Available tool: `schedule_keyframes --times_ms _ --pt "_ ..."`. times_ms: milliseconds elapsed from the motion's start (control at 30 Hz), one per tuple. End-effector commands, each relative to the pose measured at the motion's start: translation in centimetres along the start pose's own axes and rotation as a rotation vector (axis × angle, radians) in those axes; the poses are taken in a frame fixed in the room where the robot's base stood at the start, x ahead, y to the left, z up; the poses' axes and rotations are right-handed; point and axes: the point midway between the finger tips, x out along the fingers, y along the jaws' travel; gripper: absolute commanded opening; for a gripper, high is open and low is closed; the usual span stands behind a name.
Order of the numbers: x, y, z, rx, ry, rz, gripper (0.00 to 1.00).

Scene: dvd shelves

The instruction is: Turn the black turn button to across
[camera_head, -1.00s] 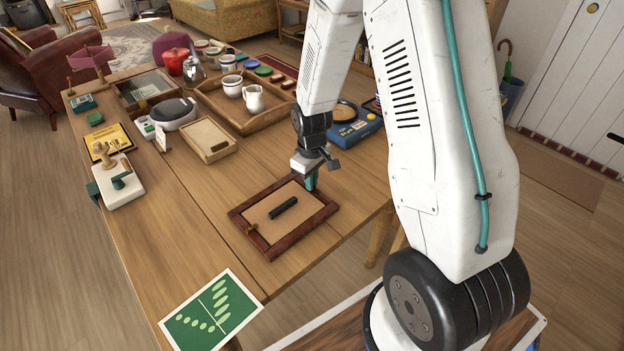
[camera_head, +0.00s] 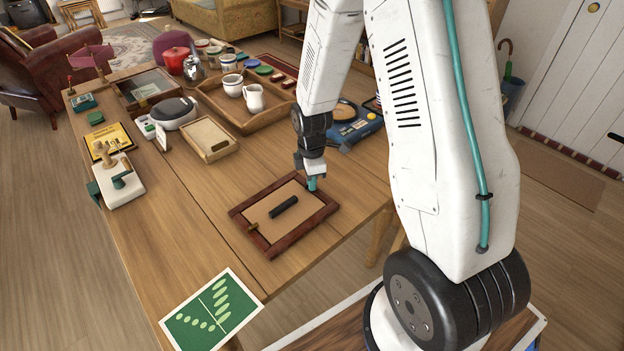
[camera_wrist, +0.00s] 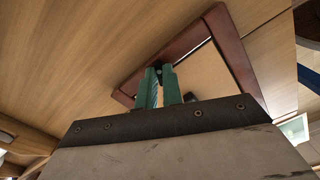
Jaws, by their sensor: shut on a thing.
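A dark red wooden frame (camera_head: 290,243) with a tan panel (camera_head: 268,208) lies on the table, also showing in the wrist view (camera_wrist: 234,58). My gripper (camera_head: 312,185) points down at the frame's far right side. In the wrist view its green fingers (camera_wrist: 158,74) are closed together at the frame's edge, with a small black piece, the black turn button (camera_wrist: 157,66), at their tips. The fingers mostly hide it, so I cannot tell which way it points. A black bar (camera_head: 284,207) lies on the panel's middle. A brass-coloured catch (camera_head: 252,226) sits on the frame's left side.
A small tan-bottomed tray (camera_head: 208,157) and a large wooden tray (camera_head: 262,128) with white jugs stand further back. A blue device (camera_head: 366,124) is behind my gripper. A green card (camera_head: 212,312) is at the near edge.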

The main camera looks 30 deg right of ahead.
Motion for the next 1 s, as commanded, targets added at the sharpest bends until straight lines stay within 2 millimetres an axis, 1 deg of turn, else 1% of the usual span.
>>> schedule_keyframes --times_ms 200,500,700,1000 --pt "-0.04 -0.03 0.0 -0.194 0.0 0.001 0.0" --pt "-0.04 -0.11 0.02 -0.394 0.0 0.001 0.0" --pt "-0.04 -0.15 0.04 -0.47 0.0 0.001 0.0" --pt "-0.03 -0.17 0.05 -0.506 0.0 0.001 0.0"
